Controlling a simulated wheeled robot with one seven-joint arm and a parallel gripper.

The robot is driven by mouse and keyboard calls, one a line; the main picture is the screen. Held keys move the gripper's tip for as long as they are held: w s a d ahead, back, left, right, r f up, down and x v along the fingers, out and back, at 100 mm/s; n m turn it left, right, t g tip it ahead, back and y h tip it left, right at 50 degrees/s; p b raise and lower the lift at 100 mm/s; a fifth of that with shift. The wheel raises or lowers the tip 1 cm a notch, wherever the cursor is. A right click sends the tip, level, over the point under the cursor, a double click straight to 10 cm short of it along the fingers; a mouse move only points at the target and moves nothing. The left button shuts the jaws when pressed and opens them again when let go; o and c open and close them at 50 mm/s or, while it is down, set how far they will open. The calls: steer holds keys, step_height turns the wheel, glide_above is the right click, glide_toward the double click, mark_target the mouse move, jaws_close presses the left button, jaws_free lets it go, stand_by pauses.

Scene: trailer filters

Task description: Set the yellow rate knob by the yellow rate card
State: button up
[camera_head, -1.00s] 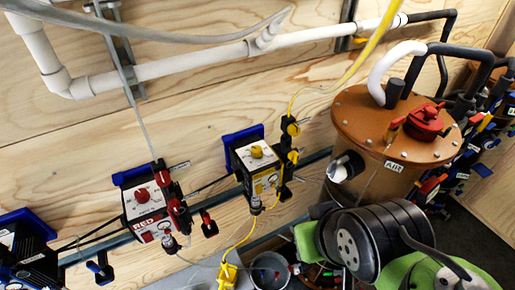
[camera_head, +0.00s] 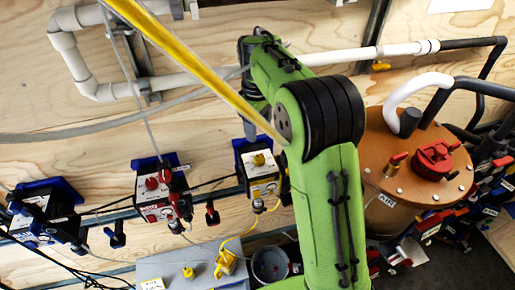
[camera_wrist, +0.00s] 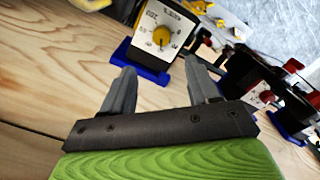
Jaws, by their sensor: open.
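The yellow rate knob (camera_head: 259,160) sits on the top of a small white-faced box (camera_head: 262,178) with a blue back plate, on the wooden wall. In the wrist view the same yellow knob (camera_wrist: 161,36) shows on its dial plate (camera_wrist: 165,25), with printed marks around it. My gripper (camera_wrist: 160,85) is open and empty. Its two grey fingers point toward the dial box and stand apart from the knob. I cannot make out a yellow rate card for certain.
A red-knobbed box (camera_head: 155,200) stands left of the yellow one. A copper-coloured tank (camera_head: 400,170) with a red valve stands right of my arm. White pipes run along the wall above.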

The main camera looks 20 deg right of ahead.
mark_target(259, 158)
step_height(259, 158, down, 12)
steer(key=shift+d+f, duration=0.1)
steer(key=shift+c, duration=0.2)
steer(key=c, duration=1)
